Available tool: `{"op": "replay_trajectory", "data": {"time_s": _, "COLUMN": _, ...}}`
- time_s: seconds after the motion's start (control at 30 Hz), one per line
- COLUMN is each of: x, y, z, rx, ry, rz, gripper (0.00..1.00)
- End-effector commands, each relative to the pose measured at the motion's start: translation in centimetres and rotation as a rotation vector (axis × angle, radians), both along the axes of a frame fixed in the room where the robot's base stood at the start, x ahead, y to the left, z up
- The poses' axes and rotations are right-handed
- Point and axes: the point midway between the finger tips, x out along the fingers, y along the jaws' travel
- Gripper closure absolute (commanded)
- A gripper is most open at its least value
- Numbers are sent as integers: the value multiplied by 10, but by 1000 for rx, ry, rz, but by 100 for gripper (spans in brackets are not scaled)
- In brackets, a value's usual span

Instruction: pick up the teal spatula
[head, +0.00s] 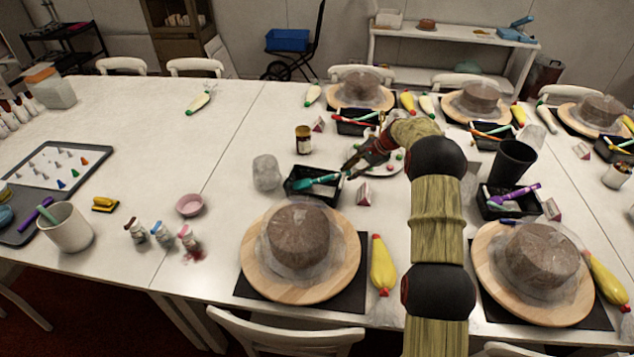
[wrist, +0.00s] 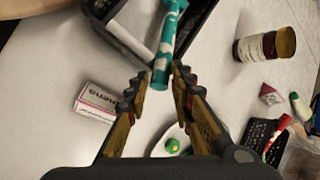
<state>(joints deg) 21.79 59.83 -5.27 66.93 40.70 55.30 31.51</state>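The teal spatula (head: 318,181) lies in a black tray (head: 303,198) behind the nearest left cake, its handle sticking out over the tray's right edge. In the wrist view its teal-and-white handle (wrist: 166,45) points down between my fingertips. My gripper (wrist: 162,74) is open, with its two fingertips on either side of the handle's end; I cannot tell whether they touch it. In the head view my gripper (head: 347,170) is just right of the tray, at the handle's end. The spatula's far end is outside the wrist view.
A brown jar (head: 303,140) stands behind the tray and a clear tumbler (head: 266,172) to its left. A small red-and-white box (head: 363,194) is to its right. A cake (head: 299,236) on a wooden turntable (head: 258,277) stands in front. The table's left middle is mostly clear.

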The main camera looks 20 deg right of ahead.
Motion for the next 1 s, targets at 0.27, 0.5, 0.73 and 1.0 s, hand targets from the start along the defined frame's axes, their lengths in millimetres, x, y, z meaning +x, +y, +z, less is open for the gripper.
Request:
{"op": "replay_trajectory", "data": {"time_s": 0.27, "x": 0, "y": 0, "z": 0, "rx": 0, "ry": 1, "rz": 0, "gripper": 94}}
{"op": "replay_trajectory", "data": {"time_s": 0.5, "x": 0, "y": 0, "z": -1, "rx": 0, "ry": 1, "rz": 0, "gripper": 100}}
{"op": "replay_trajectory", "data": {"time_s": 0.73, "x": 0, "y": 0, "z": -1, "rx": 0, "ry": 1, "rz": 0, "gripper": 100}}
{"op": "replay_trajectory", "data": {"time_s": 1.0, "x": 0, "y": 0, "z": 12, "rx": 0, "ry": 0, "rz": 1, "gripper": 100}}
